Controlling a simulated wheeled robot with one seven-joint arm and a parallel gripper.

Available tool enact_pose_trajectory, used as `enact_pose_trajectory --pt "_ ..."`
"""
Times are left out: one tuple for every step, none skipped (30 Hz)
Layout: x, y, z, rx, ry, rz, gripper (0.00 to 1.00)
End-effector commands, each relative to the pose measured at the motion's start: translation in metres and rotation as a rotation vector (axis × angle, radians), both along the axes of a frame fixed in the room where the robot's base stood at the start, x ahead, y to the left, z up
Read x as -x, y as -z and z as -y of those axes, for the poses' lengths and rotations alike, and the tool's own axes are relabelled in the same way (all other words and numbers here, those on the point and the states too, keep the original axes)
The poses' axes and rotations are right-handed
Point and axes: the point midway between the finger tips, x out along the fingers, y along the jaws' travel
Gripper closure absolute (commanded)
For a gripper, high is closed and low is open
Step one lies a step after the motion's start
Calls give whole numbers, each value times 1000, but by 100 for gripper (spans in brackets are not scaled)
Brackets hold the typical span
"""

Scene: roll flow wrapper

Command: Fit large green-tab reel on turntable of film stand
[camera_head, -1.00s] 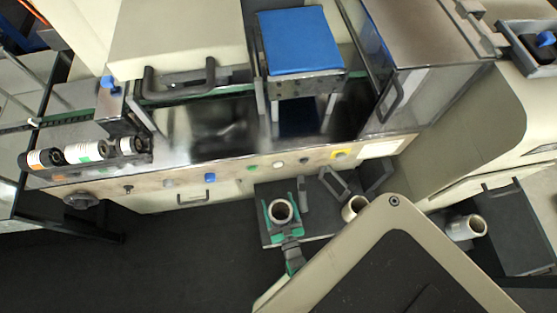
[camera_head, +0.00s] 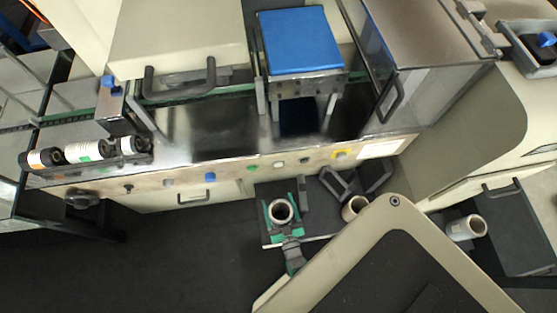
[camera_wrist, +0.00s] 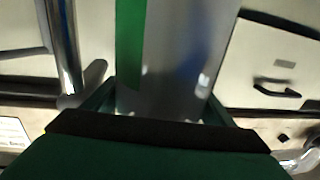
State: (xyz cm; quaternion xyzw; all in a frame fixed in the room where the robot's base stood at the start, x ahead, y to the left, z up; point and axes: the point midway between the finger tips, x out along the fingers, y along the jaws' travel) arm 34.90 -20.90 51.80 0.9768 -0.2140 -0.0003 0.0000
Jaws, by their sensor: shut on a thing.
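My gripper (camera_head: 281,206) is low in front of the machine, its green fingers on either side of an upright pale reel (camera_head: 281,221) with a dark open core. In the wrist view the reel (camera_wrist: 175,60) is a grey, shiny cylinder with a broad green stripe, the green tab, between the fingers. A dark grey plate (camera_head: 317,222) shows below and beside the reel. Whether the reel touches it, I cannot tell. I cannot clearly make out the turntable; part of the plate is hidden by my gripper and arm.
Another pale reel (camera_head: 353,207) stands right of my gripper, near dark bracket arms (camera_head: 335,183). A further reel (camera_head: 465,228) is at far right. A chrome post (camera_wrist: 66,50) is close in the wrist view.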

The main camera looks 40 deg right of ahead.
Motion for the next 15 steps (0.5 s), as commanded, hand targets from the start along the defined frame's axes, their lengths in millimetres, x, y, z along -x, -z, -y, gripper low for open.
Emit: enact_pose_trajectory --pt "-1 1 0 1 0 3 77" --pt "-1 1 0 1 0 3 77" --pt "-1 2 0 1 0 3 77" --pt "-1 3 0 1 0 3 77" --pt "-1 4 0 1 0 3 77" --pt "-1 5 0 1 0 3 77" --pt "-1 6 0 1 0 3 77" --pt "-1 7 0 1 0 3 77" --pt "-1 8 1 1 0 2 77" --pt "-1 9 1 1 0 2 77" --pt "-1 10 1 0 1 1 77" --pt "0 11 1 0 1 1 77" --pt "0 11 1 1 1 2 77" --pt "-1 12 1 1 1 2 77" --pt "-1 13 1 1 1 2 77"
